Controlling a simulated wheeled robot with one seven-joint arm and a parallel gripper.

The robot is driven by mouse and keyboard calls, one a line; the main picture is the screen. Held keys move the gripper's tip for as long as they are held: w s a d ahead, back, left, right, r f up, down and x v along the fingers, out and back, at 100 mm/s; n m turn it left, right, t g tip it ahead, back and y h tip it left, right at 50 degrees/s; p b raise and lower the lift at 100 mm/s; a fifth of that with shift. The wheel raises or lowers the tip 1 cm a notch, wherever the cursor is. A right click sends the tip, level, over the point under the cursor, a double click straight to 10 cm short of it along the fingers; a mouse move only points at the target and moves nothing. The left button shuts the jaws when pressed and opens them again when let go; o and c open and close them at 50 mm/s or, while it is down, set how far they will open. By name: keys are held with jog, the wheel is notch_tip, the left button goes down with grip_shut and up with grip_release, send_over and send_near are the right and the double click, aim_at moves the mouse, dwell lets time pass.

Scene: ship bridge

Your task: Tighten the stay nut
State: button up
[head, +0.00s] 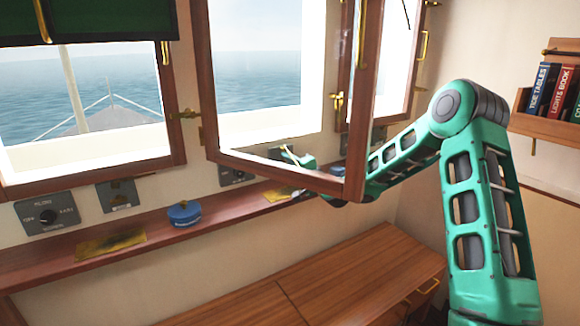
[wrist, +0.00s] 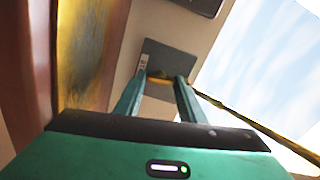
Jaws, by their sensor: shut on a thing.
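The stay nut seems to be the small brass piece (wrist: 160,77) between my fingertips in the wrist view, in front of a grey plate. My gripper (wrist: 162,86) is shut on it, one teal finger on each side. A thin brass rod (wrist: 250,118), apparently the stay, runs from beside the right finger to the lower right. In the head view my gripper (head: 297,158) is at the sill, partly hidden by the open wooden window frame (head: 270,170). The nut cannot be made out there.
The open window frame stands between the head camera and my wrist. A wooden cabinet (head: 340,270) stands below. A book rack (head: 545,128) hangs at right.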

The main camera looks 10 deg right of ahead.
jog(key=shift+w+d+f+m, duration=0.1)
jog(key=shift+d+m, duration=0.15)
jog(key=shift+m, duration=0.35)
jog(key=shift+d+f+m, duration=0.1)
jog(key=shift+d+m, duration=0.1)
jog(key=shift+m, duration=0.4)
jog(key=o, duration=1)
jog(key=shift+o, duration=0.2)
jog(key=shift+a, duration=0.25)
jog(key=v, duration=1)
jog(key=shift+s+d, duration=0.15)
jog(key=shift+s, duration=0.2)
